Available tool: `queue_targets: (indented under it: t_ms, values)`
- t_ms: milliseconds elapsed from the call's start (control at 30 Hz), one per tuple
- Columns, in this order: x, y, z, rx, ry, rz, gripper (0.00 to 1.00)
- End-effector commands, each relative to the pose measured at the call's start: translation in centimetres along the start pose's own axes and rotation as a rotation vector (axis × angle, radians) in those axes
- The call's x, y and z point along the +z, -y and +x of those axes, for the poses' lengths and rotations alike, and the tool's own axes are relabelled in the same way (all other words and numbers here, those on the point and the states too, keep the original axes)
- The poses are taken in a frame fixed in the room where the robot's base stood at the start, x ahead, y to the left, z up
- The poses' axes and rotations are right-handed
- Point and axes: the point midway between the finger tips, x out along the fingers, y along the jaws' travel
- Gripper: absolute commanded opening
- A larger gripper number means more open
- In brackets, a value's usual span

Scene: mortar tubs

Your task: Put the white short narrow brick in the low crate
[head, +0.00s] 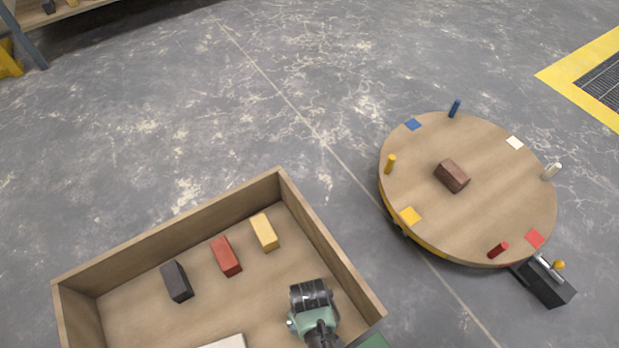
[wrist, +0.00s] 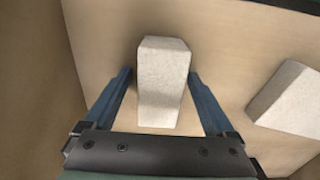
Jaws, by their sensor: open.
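A white brick (wrist: 162,85) lies on a wooden floor between the two blue fingers of my gripper (wrist: 158,74). The fingers are open, with a gap visible on each side of the brick. A second white brick (wrist: 292,98) lies to the right, partly cut off by the frame. In the head view my arm's end reaches into a shallow wooden box (head: 335,245), hiding the fingers and what is under them. A white brick (head: 226,342) shows at the bottom edge there. I cannot tell whether this box is the low crate; no other crate is clearly seen.
Black (head: 176,282), red (head: 226,257) and yellow (head: 264,232) bricks lie apart in the box, left of my arm. A round turntable (head: 480,215) with coloured pegs and a brown brick (head: 451,176) stands at right. Grey floor between and beyond is clear.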

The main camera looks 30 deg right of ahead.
Motion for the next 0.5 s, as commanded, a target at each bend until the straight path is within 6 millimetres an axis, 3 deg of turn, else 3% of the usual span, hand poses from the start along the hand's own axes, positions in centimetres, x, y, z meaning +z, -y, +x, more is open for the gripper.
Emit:
queue_targets:
  t_ms: [267, 500]
  values:
    - [0.1, 0.0, -0.8, 0.0, 0.001, 0.0, 0.9]
    - [0.1, 0.0, -5.2, 0.0, 0.0, 0.0, 0.9]
